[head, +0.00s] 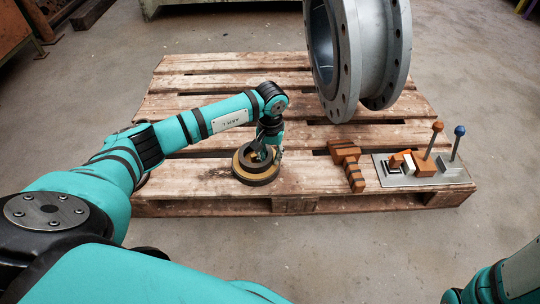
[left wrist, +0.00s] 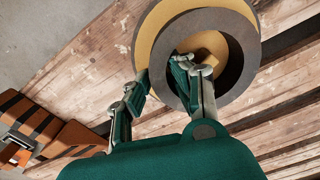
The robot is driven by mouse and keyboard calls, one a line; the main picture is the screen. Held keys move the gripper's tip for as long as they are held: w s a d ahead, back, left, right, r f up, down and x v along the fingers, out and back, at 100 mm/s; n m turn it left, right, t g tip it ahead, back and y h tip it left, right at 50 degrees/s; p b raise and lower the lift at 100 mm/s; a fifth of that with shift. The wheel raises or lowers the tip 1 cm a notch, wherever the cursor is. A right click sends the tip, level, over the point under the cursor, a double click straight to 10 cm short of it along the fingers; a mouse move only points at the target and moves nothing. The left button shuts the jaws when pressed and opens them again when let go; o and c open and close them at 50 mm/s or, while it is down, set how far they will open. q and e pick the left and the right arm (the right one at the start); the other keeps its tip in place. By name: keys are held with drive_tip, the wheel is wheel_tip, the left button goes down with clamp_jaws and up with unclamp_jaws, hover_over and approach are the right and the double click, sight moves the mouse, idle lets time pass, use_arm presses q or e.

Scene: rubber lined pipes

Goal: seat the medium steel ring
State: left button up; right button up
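A dark grey steel ring (left wrist: 240,68) sits at or just above a wider tan round piece (left wrist: 160,24); the contact between them is not clear. A tan block shows through the ring's hole in the left wrist view. In the head view the ring (head: 262,153) is at the top of the round stack (head: 256,178) on the pallet, partly hidden by my wrist. My left gripper (left wrist: 162,77) points down, with one finger inside the hole and one outside. The ring's wall is between them, apparently gripped. My right gripper is out of view.
The wooden pallet (head: 200,82) has gaps between its boards. A big flanged pipe (head: 371,45) stands at the back right. To the right of the stack are an orange-brown striped block (head: 346,152) and a grey plate (head: 458,174) with posts and small blocks.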

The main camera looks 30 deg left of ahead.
use_arm(q)
drive_tip(key=o, duration=0.4)
drive_tip(key=shift+c, duration=0.2)
